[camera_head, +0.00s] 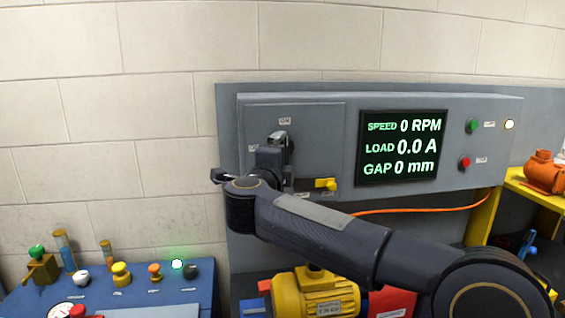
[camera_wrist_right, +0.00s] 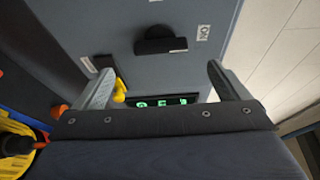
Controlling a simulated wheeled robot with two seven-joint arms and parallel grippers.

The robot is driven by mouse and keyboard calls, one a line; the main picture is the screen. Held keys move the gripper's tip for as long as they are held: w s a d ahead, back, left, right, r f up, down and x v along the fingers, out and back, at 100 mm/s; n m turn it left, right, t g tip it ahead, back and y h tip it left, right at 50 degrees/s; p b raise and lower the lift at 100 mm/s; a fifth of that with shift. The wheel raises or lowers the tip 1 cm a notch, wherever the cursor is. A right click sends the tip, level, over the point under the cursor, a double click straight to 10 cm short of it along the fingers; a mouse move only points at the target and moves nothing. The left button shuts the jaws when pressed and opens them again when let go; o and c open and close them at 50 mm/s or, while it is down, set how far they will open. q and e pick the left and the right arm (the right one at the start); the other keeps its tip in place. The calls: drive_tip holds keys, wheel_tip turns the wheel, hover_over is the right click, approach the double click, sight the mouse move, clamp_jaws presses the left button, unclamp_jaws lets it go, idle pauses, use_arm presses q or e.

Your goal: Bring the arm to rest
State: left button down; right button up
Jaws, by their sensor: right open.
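My right arm comes in from the lower right of the head view. Its gripper (camera_head: 279,138) is raised in front of the grey door of the control panel (camera_head: 235,130), and the arm hides part of that door. In the right wrist view the two fingers of this gripper (camera_wrist_right: 160,78) are wide apart with nothing between them. A black rotary handle (camera_wrist_right: 160,42) beside an ON label shows beyond the fingertips; I cannot tell the exact gap to it. My left gripper is not in view.
The panel display (camera_head: 402,147) reads 0 RPM, 0.0 A and 0 mm. A yellow switch (camera_head: 325,184) sits left of it. A yellow motor (camera_head: 303,296) stands below my arm. A blue bench (camera_head: 215,290) with several knobs is at lower left. An orange motor (camera_head: 544,172) stands right.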

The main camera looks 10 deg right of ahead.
drive_tip(key=shift+s, duration=0.1)
drive_tip(key=s+d+r+n+t+y, duration=0.2)
drive_tip(key=s+d+n+t+y, duration=0.15)
drive_tip(key=s+n+y, duration=0.65)
drive_tip(key=s+d+f+n+g, duration=0.3)
drive_tip(key=s+f+n+g, duration=0.2)
drive_tip(key=s+f, duration=0.9)
drive_tip(key=s+d+f+n+g, duration=0.3)
drive_tip(key=s+f+n+g, duration=0.3)
drive_tip(key=s+f, duration=0.9)
wheel_tip(320, 180, down, 2)
drive_tip(key=g, duration=0.3)
drive_tip(key=shift+s+f+y, duration=0.15)
drive_tip(key=shift+s+y, duration=0.05)
drive_tip(key=shift+y, duration=0.2)
drive_tip(key=shift+d+g, duration=0.1)
drive_tip(key=shift+g, duration=0.15)
